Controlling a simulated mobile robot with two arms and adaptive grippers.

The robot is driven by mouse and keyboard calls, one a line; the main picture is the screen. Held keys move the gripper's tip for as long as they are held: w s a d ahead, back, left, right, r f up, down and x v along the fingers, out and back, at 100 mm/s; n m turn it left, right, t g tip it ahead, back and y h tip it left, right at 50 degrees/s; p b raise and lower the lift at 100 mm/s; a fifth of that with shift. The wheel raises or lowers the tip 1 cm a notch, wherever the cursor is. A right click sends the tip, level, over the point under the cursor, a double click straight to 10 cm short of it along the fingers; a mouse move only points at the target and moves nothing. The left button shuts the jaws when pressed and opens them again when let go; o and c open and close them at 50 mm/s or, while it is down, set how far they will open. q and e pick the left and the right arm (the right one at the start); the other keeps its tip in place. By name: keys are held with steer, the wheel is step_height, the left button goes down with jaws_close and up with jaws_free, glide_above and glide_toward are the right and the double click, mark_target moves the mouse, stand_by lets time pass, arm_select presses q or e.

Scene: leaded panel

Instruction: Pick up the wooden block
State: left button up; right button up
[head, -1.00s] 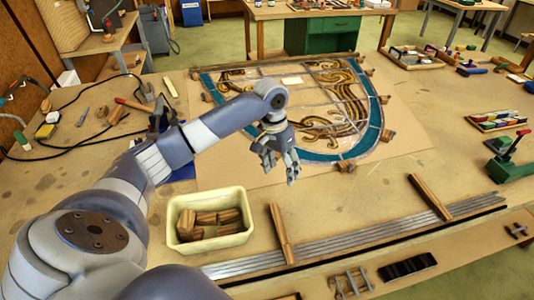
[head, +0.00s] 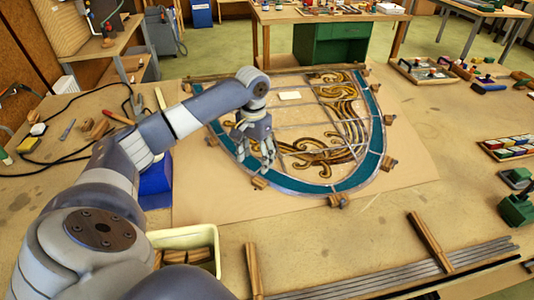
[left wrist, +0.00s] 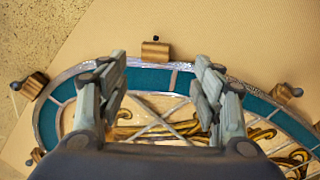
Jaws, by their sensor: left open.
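My left gripper (head: 256,158) is open and points down over the near left part of the leaded panel, its fingers empty. In the left wrist view the gripper (left wrist: 160,95) straddles the picture's middle. A wooden block (left wrist: 155,52) lies just beyond the fingertips, at the panel's outer edge, with a small dark pin beside it. It appears to be the block (head: 259,183) just below the gripper in the head view. Similar blocks sit along the rim, such as one at the near end (head: 338,200) and one at right (head: 388,163). My right gripper is not in view.
The leaded panel (head: 350,181) lies on a tan board (head: 210,205). A cream bin (head: 183,238) of wooden pieces stands nearer me. Metal strips (head: 350,288) with wooden bars lie along the front.

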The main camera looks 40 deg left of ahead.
mark_target(257, 183)
arm_select(q)
steer(key=f, duration=0.2)
steer(key=s+f, duration=0.1)
steer(key=f, duration=0.1)
steer(key=shift+s+p, duration=0.15)
steer(key=shift+p, duration=0.2)
steer(key=shift+d+f, duration=0.1)
steer(key=shift+f, duration=0.15)
steer(key=f, duration=0.1)
steer(key=f+p, duration=0.1)
steer(key=f, duration=0.1)
steer(key=f+p, duration=0.1)
steer(key=f, duration=0.1)
steer(key=shift+w+d, duration=0.25)
steer(key=shift+w, duration=0.05)
steer(key=c, duration=0.9)
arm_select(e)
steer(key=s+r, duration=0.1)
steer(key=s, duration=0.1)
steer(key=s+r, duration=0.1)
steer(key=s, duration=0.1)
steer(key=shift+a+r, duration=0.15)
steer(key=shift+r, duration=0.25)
